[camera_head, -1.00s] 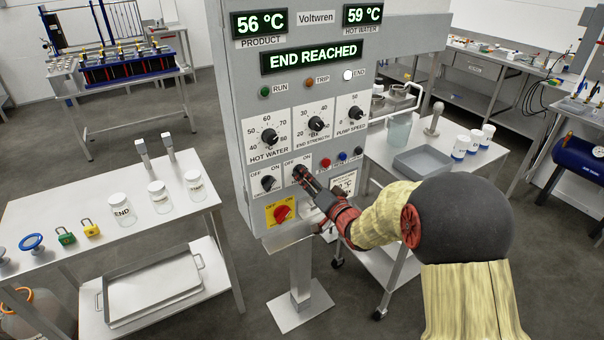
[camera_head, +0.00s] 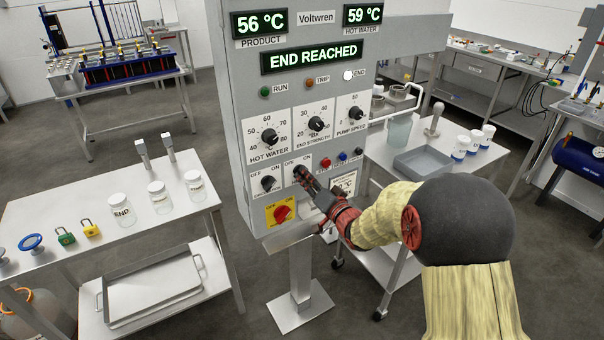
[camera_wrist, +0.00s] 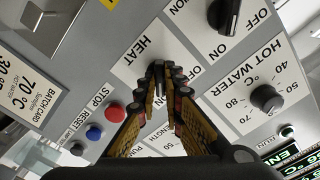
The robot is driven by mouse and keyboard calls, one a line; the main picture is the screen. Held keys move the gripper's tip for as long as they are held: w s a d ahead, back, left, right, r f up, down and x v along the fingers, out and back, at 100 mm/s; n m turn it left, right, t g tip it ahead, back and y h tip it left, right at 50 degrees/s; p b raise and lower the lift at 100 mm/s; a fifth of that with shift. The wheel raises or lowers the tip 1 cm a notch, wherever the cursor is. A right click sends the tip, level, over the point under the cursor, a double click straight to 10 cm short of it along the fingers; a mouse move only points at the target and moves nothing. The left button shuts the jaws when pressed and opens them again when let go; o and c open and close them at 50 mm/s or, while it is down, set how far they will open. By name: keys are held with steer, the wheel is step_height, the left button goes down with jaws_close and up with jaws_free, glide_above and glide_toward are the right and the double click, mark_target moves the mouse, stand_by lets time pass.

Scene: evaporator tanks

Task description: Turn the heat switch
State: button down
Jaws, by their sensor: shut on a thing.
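The heat switch is a small black rotary knob (camera_wrist: 158,68) on a white plate marked HEAT in the wrist view. My gripper (camera_wrist: 160,80) is shut on it, with a finger on either side. In the head view my gripper (camera_head: 301,175) reaches the same plate (camera_head: 291,163) from the lower right, under the OFF and ON marks. The fingers cover most of the knob, so I cannot tell its exact pointing direction. The display (camera_head: 312,56) reads END REACHED, and the END lamp (camera_head: 348,74) is white.
A similar black OFF/ON switch (camera_head: 268,183) sits just left of the heat switch. A red switch on a yellow plate (camera_head: 282,212) is below. Blue and red buttons (camera_head: 342,156) are close on the right. The hot water dial (camera_head: 269,136) is above.

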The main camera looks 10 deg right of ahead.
steer(key=shift+f+n+b, duration=0.1)
steer(key=shift+n+b, duration=0.55)
steer(key=shift+n, duration=0.25)
steer(key=shift+n+b, duration=0.95)
steer(key=shift+n, duration=0.05)
